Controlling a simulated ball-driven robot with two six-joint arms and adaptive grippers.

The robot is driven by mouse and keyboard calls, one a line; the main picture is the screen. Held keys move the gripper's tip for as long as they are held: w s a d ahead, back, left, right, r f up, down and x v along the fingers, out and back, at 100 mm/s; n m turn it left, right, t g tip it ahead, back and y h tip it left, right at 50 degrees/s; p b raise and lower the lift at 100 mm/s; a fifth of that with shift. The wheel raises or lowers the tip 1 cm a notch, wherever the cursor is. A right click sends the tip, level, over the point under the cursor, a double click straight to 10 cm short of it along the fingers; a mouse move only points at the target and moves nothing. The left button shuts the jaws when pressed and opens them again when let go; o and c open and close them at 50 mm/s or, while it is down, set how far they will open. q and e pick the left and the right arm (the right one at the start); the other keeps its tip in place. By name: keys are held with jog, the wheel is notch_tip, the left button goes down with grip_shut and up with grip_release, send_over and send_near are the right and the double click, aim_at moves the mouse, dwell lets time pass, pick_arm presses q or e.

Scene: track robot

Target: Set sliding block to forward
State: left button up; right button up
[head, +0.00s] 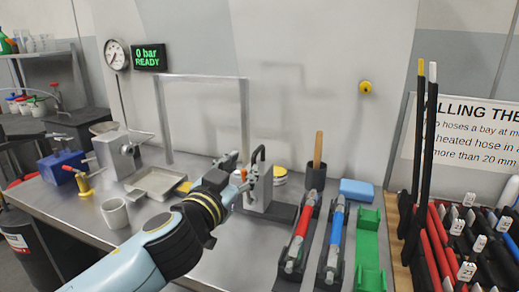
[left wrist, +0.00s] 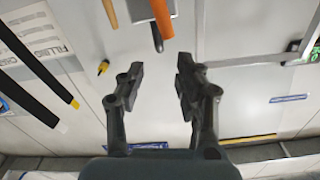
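My left arm reaches in from the lower left in the head view. Its gripper (head: 236,178) is beside an upright grey block (head: 259,190) with a black handle. In the left wrist view the two fingers of my left gripper (left wrist: 157,88) stand apart with nothing between them. The gripper partly hides the grey block's left side. My right gripper is not in view.
A red cylinder (head: 304,222) and a blue cylinder (head: 336,226) lie in black cradles beside a green holder (head: 369,250). A blue block (head: 357,190) and a dark cup (head: 315,176) stand behind. A metal tray (head: 157,182) and white mug (head: 115,213) are at left.

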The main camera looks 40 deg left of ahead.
aim_at(256, 152)
pick_arm(q)
jog(key=p+x, duration=0.2)
jog(key=x, duration=0.8)
jog(key=shift+w, duration=0.25)
jog(key=shift+c, duration=0.4)
grip_shut()
jog(key=shift+a, duration=0.1)
